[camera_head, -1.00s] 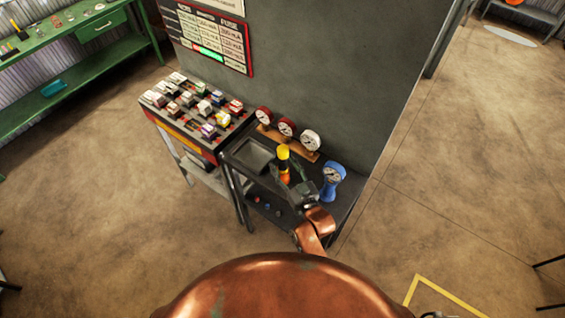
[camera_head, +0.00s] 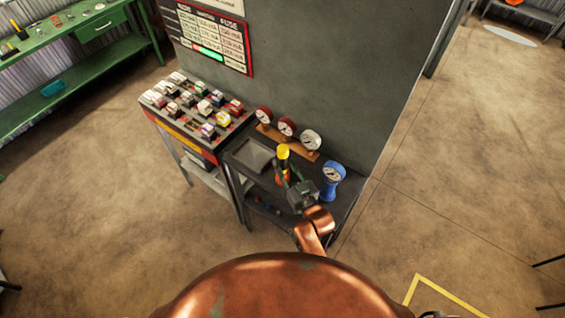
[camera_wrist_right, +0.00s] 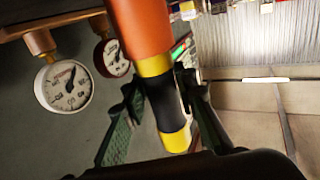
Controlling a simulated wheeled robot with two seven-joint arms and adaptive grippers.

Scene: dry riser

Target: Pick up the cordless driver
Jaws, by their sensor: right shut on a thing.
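The cordless driver (camera_head: 283,153) stands on the dark cart, its yellow end up and an orange part below. In the right wrist view the driver (camera_wrist_right: 152,75) shows orange, yellow and black bands and crosses the middle of the picture. My right gripper (camera_head: 288,176) is shut on it, with green fingers on either side in the right wrist view (camera_wrist_right: 163,108). Its lower part is partly hidden by the gripper in the head view. I cannot tell whether it is clear of the cart top. My left gripper is not in view.
Three round gauges on a wooden strip (camera_head: 287,141) stand behind the driver. A blue gauge (camera_head: 332,181) stands close to the right of my gripper. A shallow grey tray (camera_head: 250,155) lies to the left. A rack of small blocks (camera_head: 150,112) stands further left.

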